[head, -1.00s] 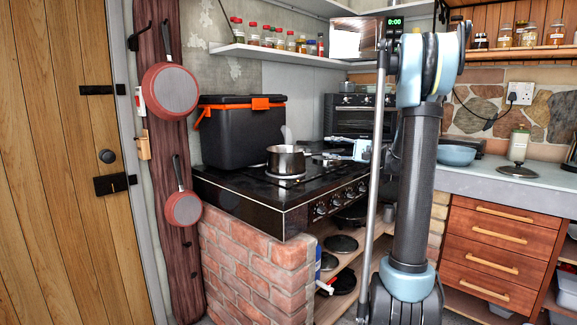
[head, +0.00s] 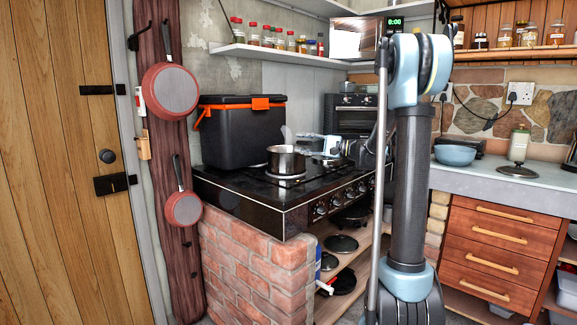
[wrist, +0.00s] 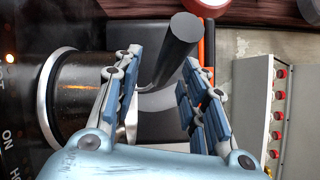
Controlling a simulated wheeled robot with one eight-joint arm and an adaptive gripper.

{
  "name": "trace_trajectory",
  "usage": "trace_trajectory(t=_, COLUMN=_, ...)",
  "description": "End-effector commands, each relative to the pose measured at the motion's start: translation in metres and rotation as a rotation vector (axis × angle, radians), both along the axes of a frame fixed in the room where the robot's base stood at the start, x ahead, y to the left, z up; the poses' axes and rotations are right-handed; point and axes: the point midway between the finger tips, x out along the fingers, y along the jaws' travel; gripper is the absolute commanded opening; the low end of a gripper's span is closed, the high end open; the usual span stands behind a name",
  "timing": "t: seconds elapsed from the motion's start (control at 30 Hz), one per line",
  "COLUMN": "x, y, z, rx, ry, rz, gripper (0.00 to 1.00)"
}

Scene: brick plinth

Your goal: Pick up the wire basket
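I cannot make out a wire basket in either view. My gripper (head: 303,142) is over the stove, just right of and close to a steel pot (head: 283,160). In the wrist view my gripper (wrist: 162,68) has its two blue-padded fingers apart. A dark cylindrical handle (wrist: 172,52), apparently the pot's, shows between the fingers with gaps on both sides. The pot (wrist: 78,95) is left of the fingers in the wrist view.
A black box (head: 240,137) with orange latches stands on the black stove (head: 245,190) behind the pot. Red pans (head: 170,90) hang on the left post. A shelf of jars (head: 270,50) is above. A blue bowl (head: 455,155) sits on the right counter.

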Motion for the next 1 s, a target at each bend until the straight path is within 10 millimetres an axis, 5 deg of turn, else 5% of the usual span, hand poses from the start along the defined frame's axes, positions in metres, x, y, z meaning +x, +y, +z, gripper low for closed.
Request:
trace_trajectory(t=0.33, x=0.0026, y=0.0134, z=0.0007, rx=0.000, ry=0.000, rz=0.000, gripper=0.39)
trace_trajectory(t=0.53, x=0.0025, y=0.0132, z=0.0007, rx=0.000, ry=0.000, rz=0.000, gripper=0.00)
trace_trajectory(t=1.0, x=0.0026, y=0.0132, z=0.0082, rx=0.000, ry=0.000, rz=0.000, gripper=0.00)
